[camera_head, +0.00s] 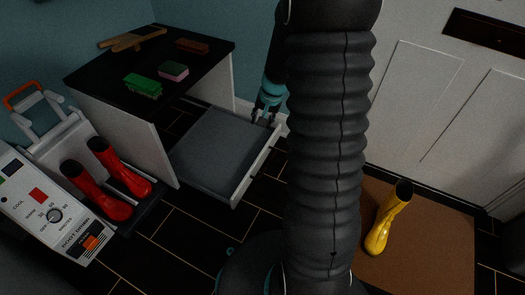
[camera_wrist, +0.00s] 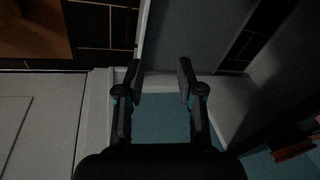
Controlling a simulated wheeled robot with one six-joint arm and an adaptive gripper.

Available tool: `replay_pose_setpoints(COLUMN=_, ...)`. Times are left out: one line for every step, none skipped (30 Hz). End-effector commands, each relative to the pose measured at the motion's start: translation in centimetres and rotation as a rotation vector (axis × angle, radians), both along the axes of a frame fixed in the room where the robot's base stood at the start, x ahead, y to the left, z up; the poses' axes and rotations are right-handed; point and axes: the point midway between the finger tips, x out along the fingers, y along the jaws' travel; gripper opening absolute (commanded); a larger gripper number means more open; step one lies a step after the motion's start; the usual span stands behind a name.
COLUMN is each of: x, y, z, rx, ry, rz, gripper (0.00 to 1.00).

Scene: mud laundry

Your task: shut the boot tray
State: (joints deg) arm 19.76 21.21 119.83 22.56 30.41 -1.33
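The boot tray (camera_head: 257,166) is a pale pull-out tray with a grey inside, and it stands open from the low cabinet. In the wrist view its grey floor and white edge (camera_wrist: 143,32) lie beyond the fingertips. My gripper (camera_head: 267,112) is by the tray's far right corner, and my arm hides part of it. In the wrist view my gripper (camera_wrist: 161,78) is open, with its two fingers apart and nothing held between them. I cannot tell whether a finger touches the tray.
The cabinet (camera_head: 150,55) has brushes and a sponge on its black top. Red boots (camera_head: 118,178) stand on a boot dryer at left. A yellow boot (camera_head: 388,222) stands on a brown mat (camera_head: 430,240) at right. Dark floor in front of the tray is clear.

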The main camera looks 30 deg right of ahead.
Motion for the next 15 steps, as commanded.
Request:
replay_pose_setpoints(x=0.4, y=-1.1, z=-2.4, rx=0.013, ry=0.022, rz=-0.035, gripper=0.37)
replay_pose_setpoints(x=0.7, y=-1.6, z=-3.6, rx=0.019, ry=0.031, rz=-0.054, gripper=0.37)
replay_pose_setpoints(x=1.0, y=-2.3, z=-5.2, rx=0.027, ry=0.041, rz=-0.081, gripper=0.37)
replay_pose_setpoints(x=1.1, y=-2.8, z=-6.4, rx=0.033, ry=0.051, rz=-0.101, gripper=0.37)
replay_pose_setpoints(x=1.2, y=-3.3, z=-7.6, rx=0.038, ry=0.058, rz=-0.119, gripper=0.37)
replay_pose_setpoints(x=1.4, y=-3.9, z=-9.0, rx=0.044, ry=0.067, rz=-0.143, gripper=0.37)
replay_pose_setpoints(x=1.4, y=-4.3, z=-10.1, rx=0.048, ry=0.075, rz=-0.16, gripper=0.37)
replay_pose_setpoints(x=1.4, y=-4.7, z=-11.0, rx=0.051, ry=0.082, rz=-0.175, gripper=0.37)
replay_pose_setpoints(x=1.5, y=-5.2, z=-12.2, rx=0.055, ry=0.088, rz=-0.194, gripper=0.37)
replay_pose_setpoints(x=1.5, y=-5.5, z=-13.0, rx=0.058, ry=0.093, rz=-0.206, gripper=0.37)
replay_pose_setpoints(x=1.4, y=-5.7, z=-13.7, rx=0.061, ry=0.098, rz=-0.217, gripper=0.37)
replay_pose_setpoints(x=1.4, y=-6.0, z=-14.5, rx=0.063, ry=0.104, rz=-0.23, gripper=0.37)
replay_pose_setpoints(x=1.4, y=-6.2, z=-14.9, rx=0.065, ry=0.106, rz=-0.237, gripper=0.37)
replay_pose_setpoints(x=1.4, y=-6.4, z=-15.3, rx=0.065, ry=0.108, rz=-0.244, gripper=0.37)
replay_pose_setpoints(x=1.3, y=-6.5, z=-15.8, rx=0.067, ry=0.111, rz=-0.251, gripper=0.37)
